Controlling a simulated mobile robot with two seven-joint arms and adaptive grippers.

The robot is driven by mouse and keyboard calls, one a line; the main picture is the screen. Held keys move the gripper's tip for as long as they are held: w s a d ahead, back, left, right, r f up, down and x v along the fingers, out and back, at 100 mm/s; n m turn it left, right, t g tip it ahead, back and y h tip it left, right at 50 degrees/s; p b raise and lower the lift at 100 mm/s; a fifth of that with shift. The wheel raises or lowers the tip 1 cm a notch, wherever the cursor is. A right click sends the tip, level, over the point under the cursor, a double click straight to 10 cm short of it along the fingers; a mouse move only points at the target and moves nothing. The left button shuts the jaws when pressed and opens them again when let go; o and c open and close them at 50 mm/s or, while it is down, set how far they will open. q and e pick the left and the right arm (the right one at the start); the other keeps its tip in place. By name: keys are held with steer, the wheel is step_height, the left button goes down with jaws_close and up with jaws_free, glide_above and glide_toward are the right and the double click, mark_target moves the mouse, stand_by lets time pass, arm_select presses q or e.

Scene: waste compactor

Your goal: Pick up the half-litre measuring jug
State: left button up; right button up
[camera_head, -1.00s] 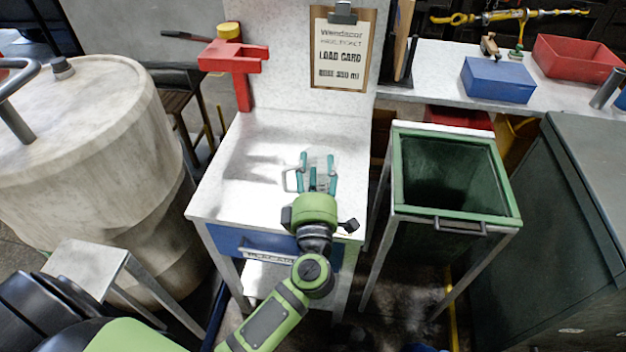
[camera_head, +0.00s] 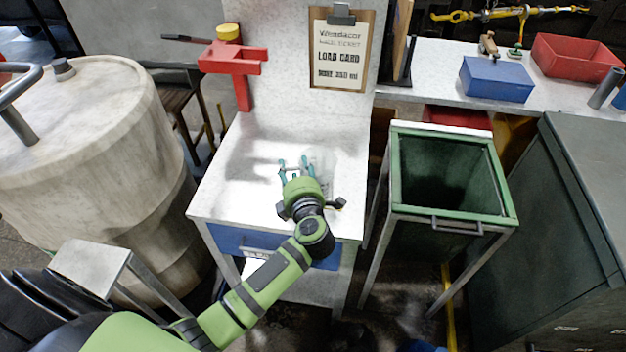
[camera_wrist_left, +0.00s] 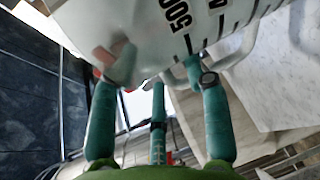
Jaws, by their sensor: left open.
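The measuring jug (camera_head: 322,160) is translucent and faint on the white worktop in the head view, partly hidden behind my left gripper. In the left wrist view the jug (camera_wrist_left: 150,30) fills the top, with a black "500" and graduation marks, and a pale handle shows at its right. My left gripper (camera_head: 297,165) is open, its teal fingers at the near side of the jug. In the left wrist view its fingers (camera_wrist_left: 158,95) are spread just at the jug's wall; I cannot tell whether they touch it. My right gripper is not in view.
The white worktop (camera_head: 225,195) is clear left of the gripper. A red fixture (camera_head: 240,65) and a clipboard card (camera_head: 340,48) stand behind. A green open bin (camera_head: 455,218) stands to the right and a large drum (camera_head: 75,150) to the left.

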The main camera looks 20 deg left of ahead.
arm_select(q)
steer(key=shift+c, duration=0.4)
jaws_close()
steer(key=shift+r, duration=0.1)
